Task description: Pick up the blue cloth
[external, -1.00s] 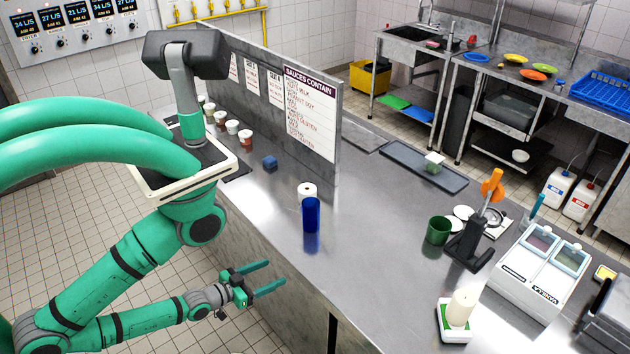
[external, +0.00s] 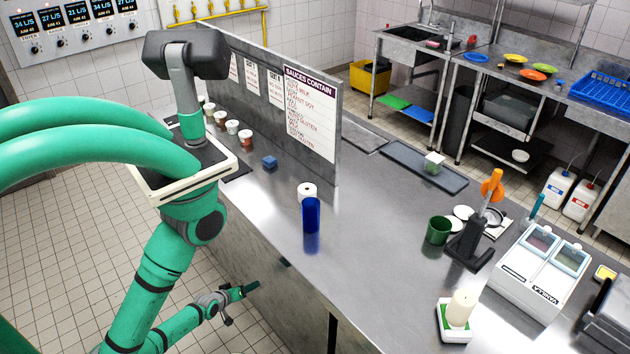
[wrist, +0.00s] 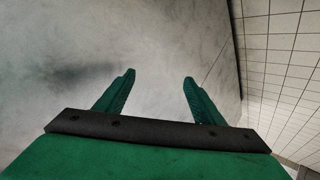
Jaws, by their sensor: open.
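A small folded blue piece (external: 269,162), which looks like the blue cloth, lies on the steel counter (external: 370,240) near the menu partition. It is small in the external view, so its form is hard to tell. My gripper (external: 252,288) is low beside the counter's near side, below the top and well away from the blue piece. In the wrist view my gripper (wrist: 158,78) is open with nothing between its fingers, facing a grey metal surface. The blue piece is not in the wrist view.
Several small sauce cups (external: 232,127) line the partition (external: 290,110).

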